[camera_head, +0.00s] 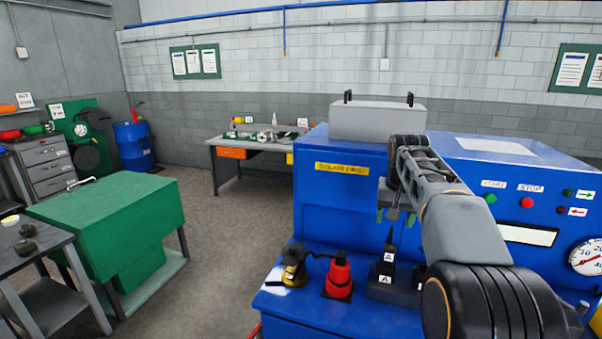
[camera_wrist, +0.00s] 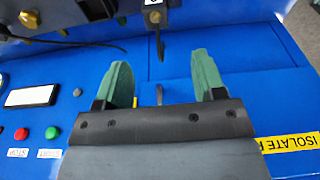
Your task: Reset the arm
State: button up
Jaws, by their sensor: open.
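My gripper (camera_wrist: 163,85) shows in the wrist view with two green fingers spread apart and nothing between them. In the head view my gripper (camera_head: 394,215) hangs in front of the blue machine (camera_head: 335,213), above its front ledge. Below it on the ledge stands a dark block (camera_head: 388,278) with white "A" labels and a thin upright spike. In the wrist view the spike tip (camera_wrist: 160,50) lies beyond the fingers, apart from them.
The machine's panel carries a green button (camera_head: 490,199), a red button (camera_head: 527,203) and a gauge (camera_head: 588,257). A green cabinet (camera_head: 110,220) stands left, with open floor between.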

jog(key=shift+n, duration=0.3)
jog(key=f, duration=0.1)
jog(key=s+f, duration=0.1)
jog(key=f, duration=0.1)
jog(key=a+f, duration=0.1)
jog(key=shift+s+f, duration=0.3)
jog(key=shift+s, duration=0.05)
jog(key=s+a+f+n+t, duration=0.1)
jog(key=s+a+f, duration=0.1)
jog(key=s, duration=0.5)
jog(key=s+a+f+n+t, duration=0.1)
jog(key=s+a+f, duration=0.2)
jog(key=s, duration=0.3)
jog(key=s+a+f+n+t, duration=0.1)
jog(key=s+a+f, duration=0.2)
jog(key=s, duration=0.4)
jog(key=shift+s+a+y, duration=0.3)
jog(key=shift+s+a, duration=0.05)
jog(key=shift+a, duration=0.35)
jog(key=shift+c, duration=0.2)
dwell(0.6)
